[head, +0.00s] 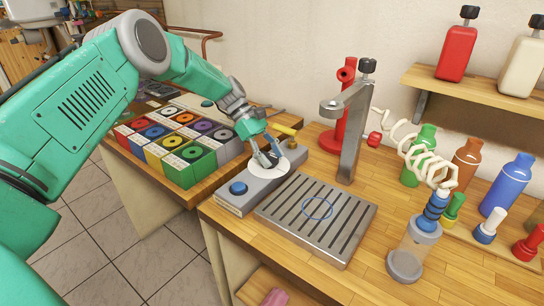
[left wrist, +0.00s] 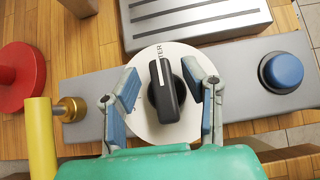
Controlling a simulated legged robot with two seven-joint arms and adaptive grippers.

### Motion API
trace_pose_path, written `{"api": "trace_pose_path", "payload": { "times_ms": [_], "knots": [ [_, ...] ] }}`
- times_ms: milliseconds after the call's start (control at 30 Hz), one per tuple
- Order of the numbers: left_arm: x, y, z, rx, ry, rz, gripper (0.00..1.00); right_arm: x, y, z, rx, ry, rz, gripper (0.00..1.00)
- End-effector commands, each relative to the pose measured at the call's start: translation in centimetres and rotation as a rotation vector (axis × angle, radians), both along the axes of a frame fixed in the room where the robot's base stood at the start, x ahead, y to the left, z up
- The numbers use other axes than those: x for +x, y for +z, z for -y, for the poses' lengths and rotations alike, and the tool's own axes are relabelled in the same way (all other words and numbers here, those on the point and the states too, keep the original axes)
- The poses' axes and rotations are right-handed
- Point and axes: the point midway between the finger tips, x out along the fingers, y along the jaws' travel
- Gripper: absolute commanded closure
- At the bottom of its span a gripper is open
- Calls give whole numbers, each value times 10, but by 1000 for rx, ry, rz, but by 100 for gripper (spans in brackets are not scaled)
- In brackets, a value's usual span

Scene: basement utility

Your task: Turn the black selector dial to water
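The black selector dial (left wrist: 164,90) sits on a round white plate (left wrist: 145,120) on a grey panel (left wrist: 235,85). Its white pointer line points up in the left wrist view, towards printed letters of which "TER" shows. The dial also shows in the head view (head: 268,160), partly hidden by the fingers. My left gripper (head: 264,158) is over the plate. In the left wrist view its two fingers (left wrist: 160,95) stand open on either side of the dial; the right finger is close to it, and I cannot tell if it touches. My right gripper is not in view.
A blue button (head: 238,187) and a yellow handle (left wrist: 40,140) flank the dial. A slotted grey tray (head: 315,220) and a metal stand (head: 352,130) are beside the panel. Bottles (head: 508,182) stand at the right; boxed coloured spools (head: 175,140) sit at the left.

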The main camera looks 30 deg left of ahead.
Motion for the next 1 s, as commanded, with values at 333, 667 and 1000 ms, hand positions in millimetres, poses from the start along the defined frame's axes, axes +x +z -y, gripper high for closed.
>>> {"api": "trace_pose_path", "payload": {
  "times_ms": [333, 667, 1000],
  "knots": [
    [5, 34, -35, 1, 2, 4, 62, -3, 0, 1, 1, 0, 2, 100],
    [10, 73, -80, -1, 2, 1, 62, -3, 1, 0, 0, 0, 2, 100],
    [11, 83, -87, -1, 0, -2, 62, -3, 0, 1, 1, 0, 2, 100]
  ]
}}
